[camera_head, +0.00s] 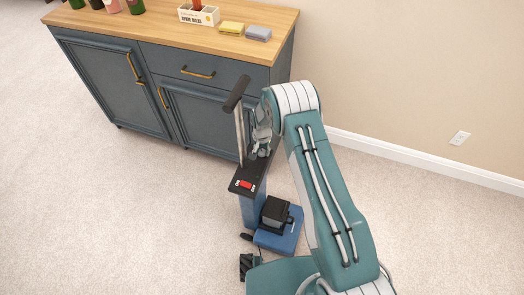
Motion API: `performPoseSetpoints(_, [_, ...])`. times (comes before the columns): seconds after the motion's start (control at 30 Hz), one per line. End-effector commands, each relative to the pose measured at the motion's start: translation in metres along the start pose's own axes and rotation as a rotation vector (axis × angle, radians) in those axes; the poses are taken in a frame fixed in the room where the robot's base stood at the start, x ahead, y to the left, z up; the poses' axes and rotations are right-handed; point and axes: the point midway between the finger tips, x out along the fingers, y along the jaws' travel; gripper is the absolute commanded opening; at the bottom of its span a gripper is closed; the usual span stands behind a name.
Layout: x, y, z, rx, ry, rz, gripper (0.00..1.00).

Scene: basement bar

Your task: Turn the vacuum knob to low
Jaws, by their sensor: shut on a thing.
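The vacuum (252,206) is a blue upright machine standing on the carpet beside the cabinet. Its dark handle grip (237,93) rises on a pale pole above a black top panel (243,178). A red piece (246,184) shows at the near end of this panel. My gripper (260,152) reaches down over the far part of the panel, close to the pole, and is shut on the small vacuum knob there. The knob is hidden by the fingers, so its setting cannot be read.
A blue-grey cabinet (205,118) with a wooden top stands behind the vacuum. A black canister (275,212) sits on the vacuum's base. Carpet at left is clear.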

Motion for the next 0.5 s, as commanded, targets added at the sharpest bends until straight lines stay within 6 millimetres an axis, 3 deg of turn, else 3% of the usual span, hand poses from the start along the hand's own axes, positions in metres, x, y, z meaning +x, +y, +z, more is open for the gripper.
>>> performPoseSetpoints(0.27, [0.0024,0.0013,0.0017,-0.069,-0.005,0.002,0.0])
performPoseSetpoints(0.5, [0.003,0.0018,0.002,-0.237,-0.006,0.003,0.0])
